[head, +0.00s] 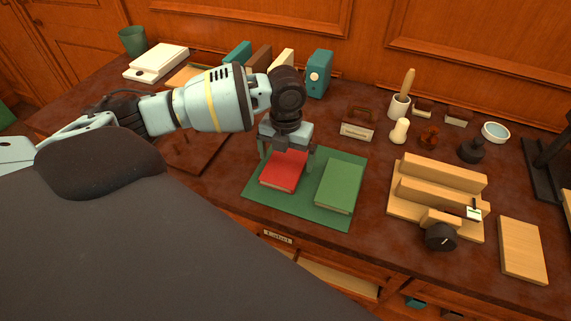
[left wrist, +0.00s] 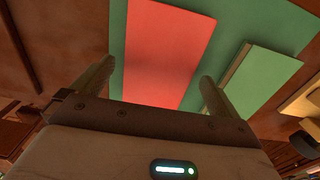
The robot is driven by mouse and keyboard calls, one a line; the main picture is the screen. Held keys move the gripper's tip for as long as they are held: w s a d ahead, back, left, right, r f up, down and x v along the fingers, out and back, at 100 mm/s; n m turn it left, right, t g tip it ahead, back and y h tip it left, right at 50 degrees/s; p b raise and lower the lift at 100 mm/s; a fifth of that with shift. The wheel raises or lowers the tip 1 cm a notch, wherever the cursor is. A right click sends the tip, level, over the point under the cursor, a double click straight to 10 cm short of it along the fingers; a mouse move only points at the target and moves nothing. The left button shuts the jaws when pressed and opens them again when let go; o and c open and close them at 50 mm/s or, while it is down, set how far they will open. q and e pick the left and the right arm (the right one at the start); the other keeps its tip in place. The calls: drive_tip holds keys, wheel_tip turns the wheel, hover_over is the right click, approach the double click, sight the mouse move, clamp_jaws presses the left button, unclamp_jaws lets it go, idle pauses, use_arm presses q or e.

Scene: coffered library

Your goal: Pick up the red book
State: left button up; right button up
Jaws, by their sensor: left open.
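The red book (head: 283,172) lies flat on the left part of a green mat (head: 262,207). A green book (head: 340,187) lies on the same mat to its right, apart from it. My left gripper (head: 286,158) is above the red book, pointing down, with its fingers spread over the book's far part. In the left wrist view the red book (left wrist: 165,50) shows beyond the two open fingers, with nothing between them; the green book (left wrist: 262,80) is at right. Part of the red book's far end is hidden by the gripper in the head view. My right gripper does not show.
A wooden stepped stand (head: 437,195) with a dark knob (head: 441,237) stands to the right, beside a wooden board (head: 522,249). A nameplate (head: 357,132), upright books (head: 319,74) and small desk items stand behind. An open drawer (head: 335,277) shows below the front edge.

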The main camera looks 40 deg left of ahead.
use_arm(q)
drive_tip(key=shift+f, duration=0.75)
drive_tip(key=shift+c, duration=0.4)
drive_tip(key=c, duration=0.9)
drive_tip(key=shift+r, duration=0.15)
drive_tip(key=shift+r, duration=0.45)
drive_tip(key=r, duration=0.2)
drive_tip(key=shift+s+d+r, duration=0.25)
drive_tip(key=shift+s+r, duration=0.05)
drive_tip(key=s+d, duration=0.3)
drive_tip(key=s, duration=0.1)
drive_tip(key=s+d+r, duration=0.1)
drive_tip(key=s+d, duration=0.2)
drive_tip(key=s, duration=0.1)
drive_tip(key=s+d, duration=0.3)
drive_tip(key=s, duration=0.1)
drive_tip(key=shift+d+r+p, duration=0.15)
drive_tip(key=shift+p, duration=0.2)
